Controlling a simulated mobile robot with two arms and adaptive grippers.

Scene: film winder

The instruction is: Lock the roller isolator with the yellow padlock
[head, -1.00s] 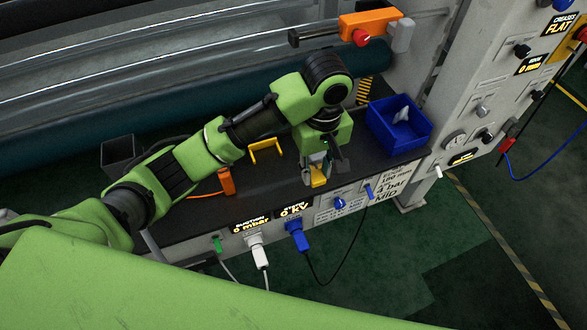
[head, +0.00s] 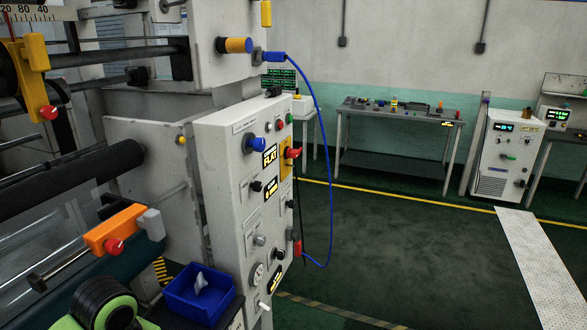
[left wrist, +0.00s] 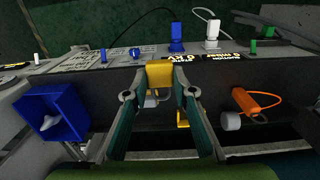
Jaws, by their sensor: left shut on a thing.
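The yellow padlock (left wrist: 159,72) is in the left wrist view, clamped between the fingertips of my left gripper (left wrist: 159,86). Its grey shackle shows on the near side of its body. The padlock appears to be just above the dark bench. In the head view only part of my left arm shows at the bottom left; the gripper and padlock are out of that picture. A red rotary handle (head: 293,153) on a yellow plate sits on the side of the grey control panel, and looks like the isolator. My right gripper is in neither view.
A blue bin (head: 170,297) with a pale scrap stands by the control panel (head: 224,150). A blue cable (head: 328,150) loops down the panel's side. Open green floor (head: 400,240) lies to the right.

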